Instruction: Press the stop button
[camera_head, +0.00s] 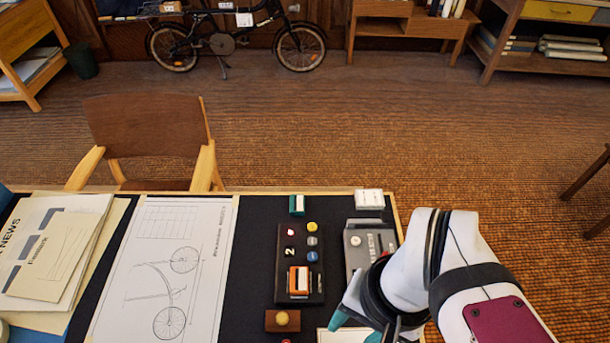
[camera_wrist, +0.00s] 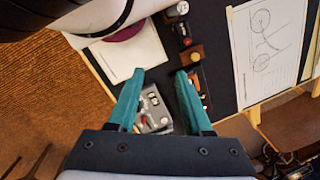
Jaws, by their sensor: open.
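A black control panel (camera_head: 285,290) on the desk carries a red button (camera_head: 291,232), a yellow button (camera_head: 312,227), a grey one (camera_head: 312,241), a blue one (camera_head: 313,257), a "2" tile and an orange-and-white switch (camera_head: 299,281). A second red button (camera_wrist: 187,42) sits beyond a wooden block with a yellow knob (camera_head: 283,320). No stop label is readable on either red button. My gripper (camera_wrist: 161,74) is open and empty, its teal fingers apart. In the head view it is to the right of the wooden block, and my arm hides part of it.
A grey device (camera_head: 356,258) with a white dial is right of the panel, close to my arm. A white box (camera_head: 369,199) and a green-and-white block (camera_head: 297,205) are at the back edge. A bicycle drawing (camera_head: 165,265) and papers (camera_head: 50,250) cover the left. A chair (camera_head: 150,125) stands behind.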

